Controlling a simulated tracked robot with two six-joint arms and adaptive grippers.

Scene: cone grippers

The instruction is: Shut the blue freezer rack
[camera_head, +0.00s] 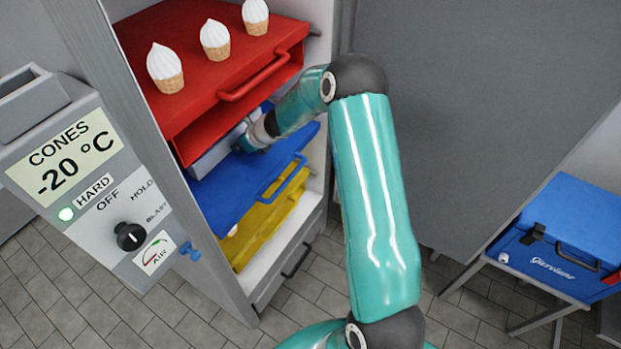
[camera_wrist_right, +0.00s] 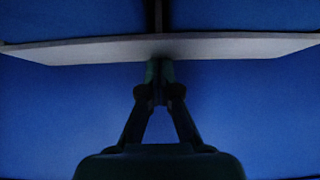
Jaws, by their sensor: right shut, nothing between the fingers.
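The blue rack (camera_head: 228,192) sticks out of the freezer, between the red rack above and the yellow rack below. Its blue handle (camera_head: 281,176) is at the front. My right gripper (camera_head: 246,138) is over the blue rack, below the red one, beside a pale grey bar (camera_head: 213,156) across the rack. In the right wrist view, my shut, empty fingers (camera_wrist_right: 159,72) point at that grey bar (camera_wrist_right: 90,51), with blue surface (camera_wrist_right: 50,110) around. I cannot tell whether they touch it. My left gripper is not in view.
The red rack (camera_head: 207,52) is out above, carrying three cones (camera_head: 215,39). The yellow rack (camera_head: 264,222) is out below. A control panel (camera_head: 95,185) with a knob is at the left. A blue cooler (camera_head: 565,240) stands on a stand at the right.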

